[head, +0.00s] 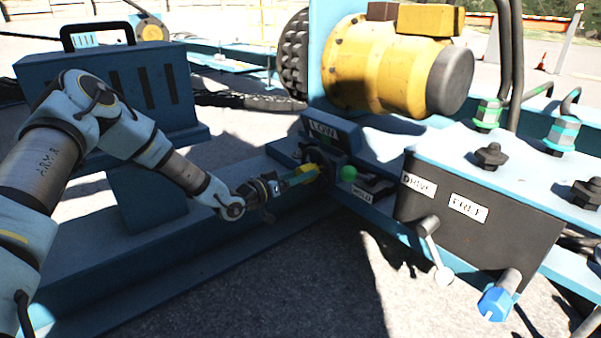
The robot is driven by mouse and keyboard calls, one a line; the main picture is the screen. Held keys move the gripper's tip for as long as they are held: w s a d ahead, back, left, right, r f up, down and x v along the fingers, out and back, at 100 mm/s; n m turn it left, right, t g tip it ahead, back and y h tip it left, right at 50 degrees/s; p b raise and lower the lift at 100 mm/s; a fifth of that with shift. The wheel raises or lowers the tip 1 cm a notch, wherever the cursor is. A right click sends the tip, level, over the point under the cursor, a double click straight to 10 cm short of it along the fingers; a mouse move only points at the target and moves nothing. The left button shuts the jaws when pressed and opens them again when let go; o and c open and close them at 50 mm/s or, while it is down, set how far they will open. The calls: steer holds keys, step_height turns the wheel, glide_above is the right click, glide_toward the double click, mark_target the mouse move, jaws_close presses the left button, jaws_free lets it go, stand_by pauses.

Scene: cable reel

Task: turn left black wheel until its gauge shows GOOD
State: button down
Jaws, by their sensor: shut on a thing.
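The black wheel (328,178) is mounted on the blue frame left of centre, mostly behind my gripper's tip. My gripper (312,171) reaches in from the left with its fingers at the wheel's left side. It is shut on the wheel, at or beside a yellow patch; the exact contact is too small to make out. A dark gauge box (333,129) just above the wheel reads LOW.
A green ball knob (348,173) sits close right of the wheel, near a HOLD label (362,195). A dark box (470,208) with a lever (434,250) and a blue-ended shaft (495,303) stands at right. A yellow motor (385,65) is above.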

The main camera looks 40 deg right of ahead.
steer(key=shift+m+p, duration=0.4)
steer(key=shift+m, duration=1.5)
steer(key=shift+c, duration=0.2)
jaws_free()
steer(key=shift+a, duration=0.1)
steer(key=a+p, duration=0.4)
steer(key=a, duration=0.6)
steer(key=shift+w+a, duration=0.25)
steer(key=shift+a, duration=0.1)
